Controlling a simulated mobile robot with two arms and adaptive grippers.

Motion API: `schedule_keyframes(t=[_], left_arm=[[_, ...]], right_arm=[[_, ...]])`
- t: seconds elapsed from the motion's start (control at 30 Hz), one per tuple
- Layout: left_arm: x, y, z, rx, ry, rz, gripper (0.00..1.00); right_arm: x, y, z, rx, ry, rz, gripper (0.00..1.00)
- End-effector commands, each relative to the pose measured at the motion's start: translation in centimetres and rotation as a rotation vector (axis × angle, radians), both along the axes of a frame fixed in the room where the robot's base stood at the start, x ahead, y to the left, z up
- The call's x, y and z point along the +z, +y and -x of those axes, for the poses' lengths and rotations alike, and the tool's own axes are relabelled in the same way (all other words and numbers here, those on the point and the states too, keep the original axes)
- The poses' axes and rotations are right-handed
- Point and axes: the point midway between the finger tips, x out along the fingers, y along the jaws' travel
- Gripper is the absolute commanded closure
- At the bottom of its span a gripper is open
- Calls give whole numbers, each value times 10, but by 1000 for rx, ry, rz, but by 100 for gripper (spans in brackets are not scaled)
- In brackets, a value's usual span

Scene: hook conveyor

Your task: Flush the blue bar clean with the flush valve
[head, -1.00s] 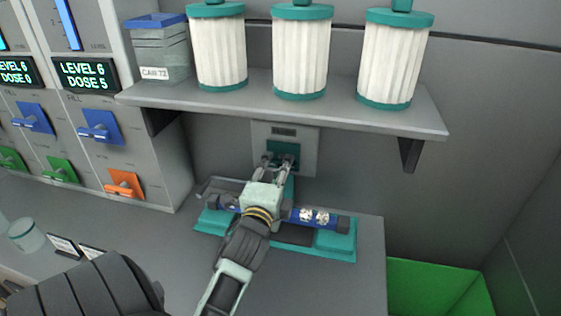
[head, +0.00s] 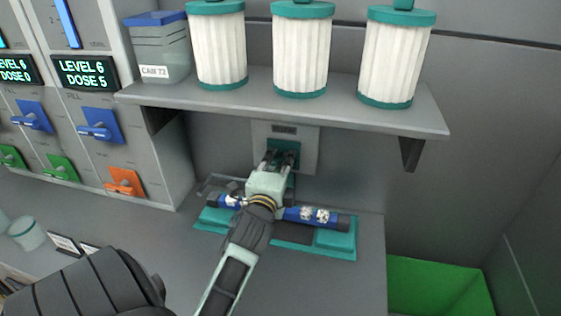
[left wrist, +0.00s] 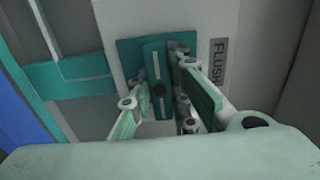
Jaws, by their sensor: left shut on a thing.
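The flush valve (left wrist: 158,85) is a teal handle on a teal plate, on a grey panel marked FLUSH. The handle stands upright in the left wrist view. My left gripper (head: 283,157) is shut on this handle, with a finger on either side; it also shows in the left wrist view (left wrist: 170,98). The blue bar (head: 291,213) lies across a teal cradle (head: 337,244) below the valve, with white patches on both sides of my wrist. My arm hides the bar's middle. My right gripper is out of view.
A shelf (head: 270,98) with several containers, including white ribbed cylinders (head: 300,50), hangs above the valve. Dispensers with blue, green and orange handles stand at left. A green bin (head: 435,288) is at lower right.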

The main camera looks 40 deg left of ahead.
Motion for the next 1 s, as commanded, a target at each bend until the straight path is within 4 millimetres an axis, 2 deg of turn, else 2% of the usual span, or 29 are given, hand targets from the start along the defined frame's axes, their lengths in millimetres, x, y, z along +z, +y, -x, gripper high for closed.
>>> schedule_keyframes(t=[0.47,1.0], left_arm=[[0,0,0,1,-35,71,100],[1,-1,0,3,-256,477,100]], right_arm=[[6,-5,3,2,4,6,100],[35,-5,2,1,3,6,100]])
